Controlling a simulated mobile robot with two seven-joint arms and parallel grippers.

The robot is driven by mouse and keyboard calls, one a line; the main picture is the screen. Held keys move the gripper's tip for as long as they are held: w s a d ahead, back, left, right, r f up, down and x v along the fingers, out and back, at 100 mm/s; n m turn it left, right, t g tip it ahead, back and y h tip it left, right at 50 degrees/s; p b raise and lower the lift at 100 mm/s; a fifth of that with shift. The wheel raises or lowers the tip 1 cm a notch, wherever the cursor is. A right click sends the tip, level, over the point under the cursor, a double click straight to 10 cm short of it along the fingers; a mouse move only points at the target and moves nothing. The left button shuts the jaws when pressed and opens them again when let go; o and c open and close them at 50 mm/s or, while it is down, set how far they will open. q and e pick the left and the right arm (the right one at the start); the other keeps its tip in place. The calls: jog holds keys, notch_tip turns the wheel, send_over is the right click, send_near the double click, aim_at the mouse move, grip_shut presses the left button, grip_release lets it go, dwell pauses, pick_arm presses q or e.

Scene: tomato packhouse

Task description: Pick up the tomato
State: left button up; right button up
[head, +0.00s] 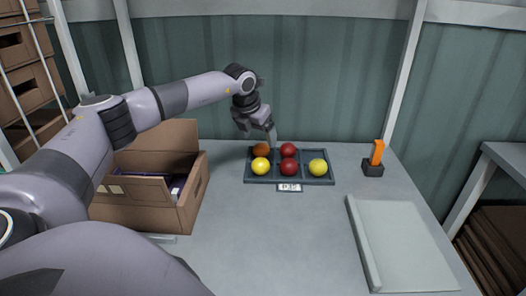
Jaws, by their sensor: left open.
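A dark tray (331,181) with compartments stands towards the back of the grey table and holds several tomatoes. In the back row are an orange-brown tomato (261,150) at the left and a red tomato (288,149) in the middle. In the front row are a yellow tomato (260,166), a second red tomato (289,168) and a yellow-green tomato (318,167). The back right compartment looks empty. My left gripper (259,135) is open and empty, pointing down just above and behind the orange-brown tomato. My right gripper is out of view.
An open cardboard box (187,205) stands on the left of the table, below my left arm. An orange-handled tool in a black base (374,158) stands right of the tray. A pale flat board (405,245) lies at the front right. The middle front is clear.

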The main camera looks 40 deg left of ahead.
aim_at(260, 145)
pick_arm(q)
jog(key=shift+a+x, duration=0.1)
jog(key=shift+x, duration=1.1)
jog(key=shift+a+x, duration=0.15)
jog(key=shift+x, duration=1)
jog(key=shift+s, duration=0.1)
jog(key=c, duration=0.8)
jog(key=shift+c, duration=0.2)
jog(key=shift+r, duration=0.1)
